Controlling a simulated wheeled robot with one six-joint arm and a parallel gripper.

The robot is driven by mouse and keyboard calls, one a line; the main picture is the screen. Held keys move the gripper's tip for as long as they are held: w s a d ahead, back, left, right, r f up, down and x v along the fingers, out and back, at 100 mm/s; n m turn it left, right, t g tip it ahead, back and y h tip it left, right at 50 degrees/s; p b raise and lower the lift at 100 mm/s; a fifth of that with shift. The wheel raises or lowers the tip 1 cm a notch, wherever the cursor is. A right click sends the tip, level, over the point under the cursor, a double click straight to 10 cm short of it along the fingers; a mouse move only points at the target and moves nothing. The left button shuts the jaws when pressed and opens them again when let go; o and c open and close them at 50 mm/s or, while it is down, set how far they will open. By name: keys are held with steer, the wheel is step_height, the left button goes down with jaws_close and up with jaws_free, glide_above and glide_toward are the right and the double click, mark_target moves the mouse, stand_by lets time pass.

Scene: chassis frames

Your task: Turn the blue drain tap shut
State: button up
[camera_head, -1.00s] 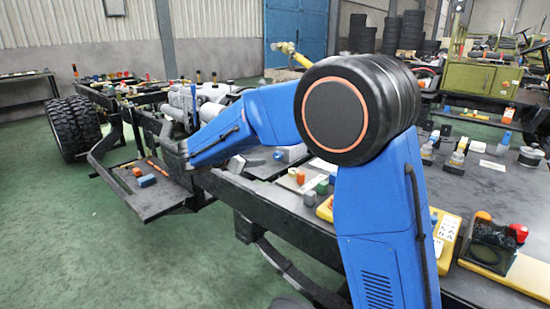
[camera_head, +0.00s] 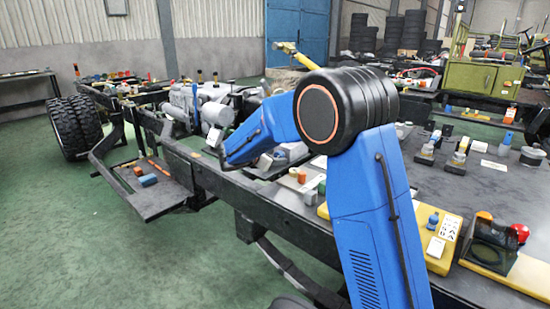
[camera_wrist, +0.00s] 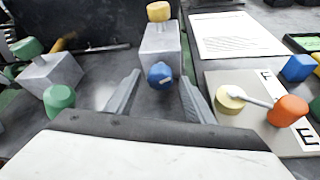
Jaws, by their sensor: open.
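In the wrist view, a blue round knob (camera_wrist: 160,75) of the drain tap sits on the near face of a grey block (camera_wrist: 160,42). My gripper (camera_wrist: 161,84) has its two fingers spread, one on each side of the blue knob. Gaps show between knob and fingers, and I see no contact. A small pale mark shows on the knob. A yellow knob (camera_wrist: 158,11) tops the same block. In the head view, my blue arm reaches left over the bench, and I cannot make out the blue knob there.
A green knob (camera_wrist: 59,98) and a green-topped grey block (camera_wrist: 50,74) stand left of the fingers. To the right is a panel (camera_wrist: 244,79) lettered E and F with a yellow-ended lever (camera_wrist: 229,100) and an orange knob (camera_wrist: 288,111). A paper sheet (camera_wrist: 235,35) lies behind.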

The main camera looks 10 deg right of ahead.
steer(key=c, duration=1.1)
steer(key=shift+o, duration=0.2)
steer(key=shift+d+m, duration=0.1)
steer(key=shift+m, duration=0.2)
steer(key=shift+s+f+m+t+y, duration=0.15)
steer(key=shift+m+t+y, duration=0.35)
steer(key=shift+m+t, duration=1)
steer(key=shift+m, duration=0.4)
steer(key=o, duration=1.1)
steer(key=shift+g, duration=0.3)
steer(key=shift+c, duration=0.2)
